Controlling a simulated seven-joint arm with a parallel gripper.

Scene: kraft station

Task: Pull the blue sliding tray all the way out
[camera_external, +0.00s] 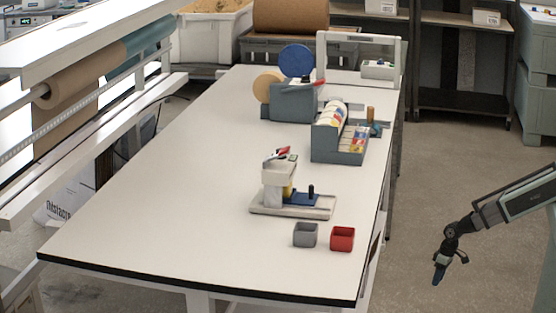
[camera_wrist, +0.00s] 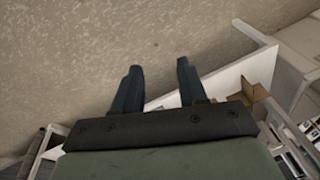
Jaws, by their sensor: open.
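The blue sliding tray (camera_external: 303,199) lies in a small white press-like device (camera_external: 280,172) on the table, with a short black knob (camera_external: 311,190) standing on it. The device's pale base plate (camera_external: 262,209) reaches out around the tray. How far the tray is drawn out is too small to tell. My gripper (camera_external: 438,276) hangs off the table's right side, pointing down, well apart from the tray. In the wrist view my gripper (camera_wrist: 158,82) is open, with bare floor between its two fingers. The tray does not show in the wrist view.
A grey bin (camera_external: 305,235) and a red bin (camera_external: 342,239) stand in front of the device. A grey sorter (camera_external: 339,150) and a tape dispenser (camera_external: 293,103) stand behind it. The white table (camera_external: 165,200) is clear on its left half. Its right edge lies between my gripper and the device.

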